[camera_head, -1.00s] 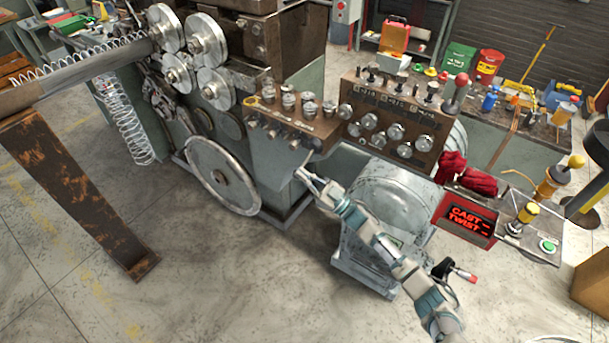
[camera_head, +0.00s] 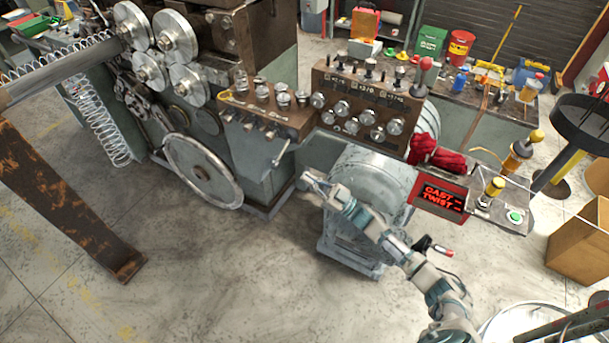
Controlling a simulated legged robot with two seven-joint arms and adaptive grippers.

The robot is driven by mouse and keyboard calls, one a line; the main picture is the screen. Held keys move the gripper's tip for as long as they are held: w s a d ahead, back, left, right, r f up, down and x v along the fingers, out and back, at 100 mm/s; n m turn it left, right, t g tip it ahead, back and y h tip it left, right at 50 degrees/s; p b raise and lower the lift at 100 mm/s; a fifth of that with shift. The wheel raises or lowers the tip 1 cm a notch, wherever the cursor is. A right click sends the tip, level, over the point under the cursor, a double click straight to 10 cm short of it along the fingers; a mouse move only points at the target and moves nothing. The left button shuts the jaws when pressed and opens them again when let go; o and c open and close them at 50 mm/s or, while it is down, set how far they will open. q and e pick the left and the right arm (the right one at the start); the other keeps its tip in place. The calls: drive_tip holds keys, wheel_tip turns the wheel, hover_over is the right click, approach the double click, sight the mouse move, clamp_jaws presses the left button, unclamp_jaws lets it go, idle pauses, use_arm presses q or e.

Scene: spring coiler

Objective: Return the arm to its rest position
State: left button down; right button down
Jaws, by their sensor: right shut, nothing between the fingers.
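My right arm comes in from the lower right, and its gripper (camera_head: 311,184) is shut and empty. It hangs in the air in front of the grey rounded machine housing (camera_head: 362,185), below and to the right of the small lever (camera_head: 284,150) on the knob box (camera_head: 268,110). A gap shows between the gripper and that lever. My left gripper is not in view.
The coiler's handwheel (camera_head: 202,172) and rollers (camera_head: 168,37) stand left. The knob panel (camera_head: 362,105), red gloves (camera_head: 436,152) and a CAST/TWIST display (camera_head: 443,197) lie right of the gripper. The floor (camera_head: 230,280) in front is clear.

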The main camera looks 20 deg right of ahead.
idle(0.4)
